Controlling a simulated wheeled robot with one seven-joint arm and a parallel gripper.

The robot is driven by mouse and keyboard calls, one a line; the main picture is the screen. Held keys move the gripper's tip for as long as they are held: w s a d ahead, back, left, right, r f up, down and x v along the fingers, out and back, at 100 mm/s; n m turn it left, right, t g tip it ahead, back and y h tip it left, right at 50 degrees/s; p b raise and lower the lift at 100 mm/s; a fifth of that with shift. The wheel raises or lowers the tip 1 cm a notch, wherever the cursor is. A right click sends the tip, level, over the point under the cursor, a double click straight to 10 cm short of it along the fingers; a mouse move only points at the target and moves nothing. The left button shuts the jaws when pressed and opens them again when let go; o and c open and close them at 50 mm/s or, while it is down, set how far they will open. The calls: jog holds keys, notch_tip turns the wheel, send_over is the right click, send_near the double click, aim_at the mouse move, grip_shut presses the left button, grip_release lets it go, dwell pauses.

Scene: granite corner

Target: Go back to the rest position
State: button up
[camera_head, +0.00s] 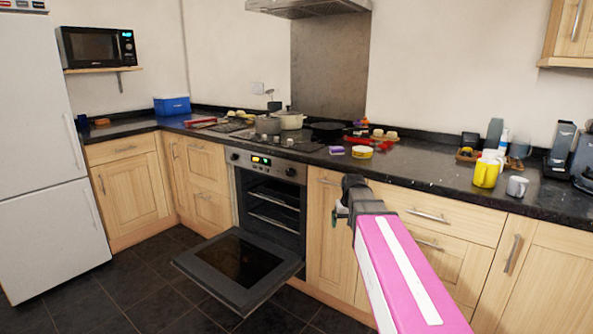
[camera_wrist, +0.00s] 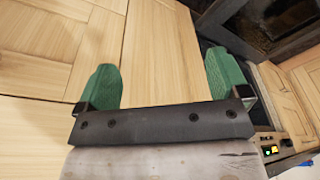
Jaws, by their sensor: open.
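My gripper (camera_wrist: 160,82) shows in the wrist view with two green fingers spread wide apart and nothing between them. Behind the fingers is a pale wooden cabinet front. In the head view my pink and white arm reaches up from the bottom right, and my gripper (camera_head: 341,213) is at its far end, in front of the lower cabinets and right of the oven. The fingers are small and partly hidden by the dark wrist there. The oven (camera_head: 270,205) has its door (camera_head: 240,267) lowered open, left of my gripper.
The black granite counter (camera_head: 430,173) runs behind my arm. Dark floor tiles (camera_head: 130,290) are clear at the lower left.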

jog(key=s+f+g, duration=0.2)
jog(key=s+f, duration=1.5)
jog(key=s, duration=0.1)
jog(key=shift+s+m, duration=0.25)
jog(key=shift+m, duration=0.15)
jog(key=shift+a, duration=0.1)
jog(key=shift+c, duration=0.3)
